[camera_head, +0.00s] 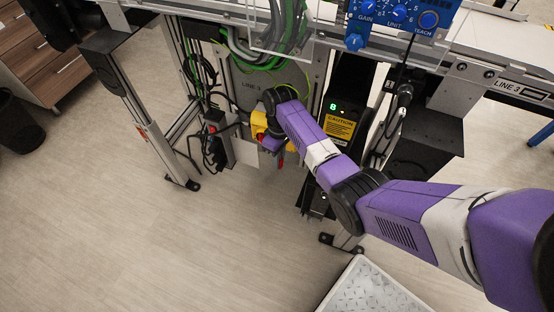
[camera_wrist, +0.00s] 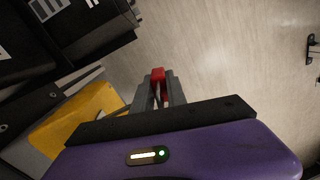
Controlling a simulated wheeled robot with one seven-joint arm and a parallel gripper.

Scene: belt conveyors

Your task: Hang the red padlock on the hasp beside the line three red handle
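My gripper (camera_wrist: 160,92) points away from the wrist in the wrist view, its two grey fingers close together. A red piece, which looks like the red padlock (camera_wrist: 158,74), sits between the fingertips, with red also showing in the gap behind it. In the head view my gripper is largely hidden behind my arm, in front of the LINE 3 panel. A yellow part (camera_head: 259,124) shows beside it, and a yellow surface (camera_wrist: 82,118) lies left of the fingers in the wrist view. I cannot make out the line three red handle or the hasp.
A grey box with cables (camera_head: 219,140) hangs left of my gripper. A black unit with a yellow caution label (camera_head: 340,128) stands to the right. Conveyor legs (camera_head: 155,135) frame the space. A light tray (camera_head: 372,290) is on the floor; the floor (camera_head: 110,240) at left is clear.

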